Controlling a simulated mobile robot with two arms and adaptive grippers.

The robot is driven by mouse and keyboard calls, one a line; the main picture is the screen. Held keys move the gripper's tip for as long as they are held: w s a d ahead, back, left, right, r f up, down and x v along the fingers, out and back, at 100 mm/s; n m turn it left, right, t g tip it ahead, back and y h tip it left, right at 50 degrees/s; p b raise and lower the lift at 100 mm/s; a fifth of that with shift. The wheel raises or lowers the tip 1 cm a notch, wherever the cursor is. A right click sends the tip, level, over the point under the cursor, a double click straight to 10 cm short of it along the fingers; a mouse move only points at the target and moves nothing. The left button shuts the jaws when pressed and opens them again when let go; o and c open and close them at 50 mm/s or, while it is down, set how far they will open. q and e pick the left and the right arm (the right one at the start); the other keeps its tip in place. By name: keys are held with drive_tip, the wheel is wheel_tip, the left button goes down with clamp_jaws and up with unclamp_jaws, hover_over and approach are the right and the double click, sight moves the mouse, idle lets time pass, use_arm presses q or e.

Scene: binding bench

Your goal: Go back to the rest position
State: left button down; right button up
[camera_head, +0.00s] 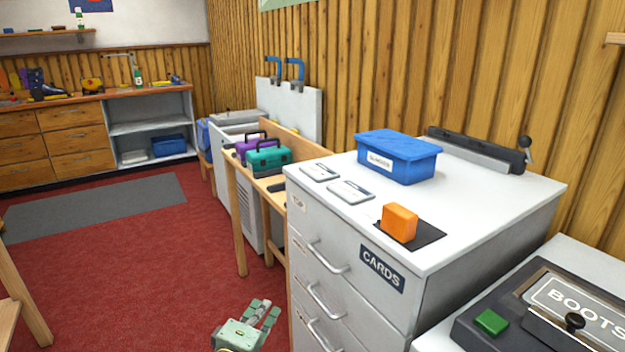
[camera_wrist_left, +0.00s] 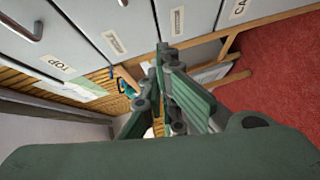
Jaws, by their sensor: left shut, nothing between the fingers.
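My left gripper (camera_head: 268,308) shows at the bottom of the head view, in front of the grey drawer cabinet (camera_head: 330,240) and over the red carpet. It is apart from the cabinet and holds nothing. In the left wrist view the fingers (camera_wrist_left: 160,62) are together, with nothing between them, and the cabinet's drawer fronts (camera_wrist_left: 110,40) lie beyond. My right gripper is not in view.
On the cabinet top are a blue box (camera_head: 398,158), an orange block (camera_head: 399,222) on a dark mat, and two cards. A machine marked BOOTS (camera_head: 540,310) stands at right. A wooden table (camera_head: 240,185) with toolboxes stands behind. Open red carpet (camera_head: 150,270) lies left.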

use_arm(q)
drive_tip(key=s+d+f+m+g, duration=0.1)
drive_tip(key=s+f+m+g, duration=0.7)
drive_tip(key=s+f, duration=1.1)
drive_tip(key=s+a+f+m+g+y+p, duration=0.1)
drive_tip(key=s+a+f+m+g+p, duration=0.1)
drive_tip(key=s, duration=1.1)
drive_tip(key=s+a+f+m+g+y+p, duration=0.1)
drive_tip(key=s+a+f+m+g+p, duration=0.1)
drive_tip(key=s+f+p, duration=0.5)
drive_tip(key=s+a+f+m+g+y+p, duration=0.2)
drive_tip(key=s+a+f+p, duration=0.3)
drive_tip(key=s, duration=1.5)
drive_tip(key=m+g+p, duration=0.1)
drive_tip(key=p, duration=0.2)
drive_tip(key=shift+a+f+m, duration=0.25)
drive_tip(key=shift+m, duration=0.05)
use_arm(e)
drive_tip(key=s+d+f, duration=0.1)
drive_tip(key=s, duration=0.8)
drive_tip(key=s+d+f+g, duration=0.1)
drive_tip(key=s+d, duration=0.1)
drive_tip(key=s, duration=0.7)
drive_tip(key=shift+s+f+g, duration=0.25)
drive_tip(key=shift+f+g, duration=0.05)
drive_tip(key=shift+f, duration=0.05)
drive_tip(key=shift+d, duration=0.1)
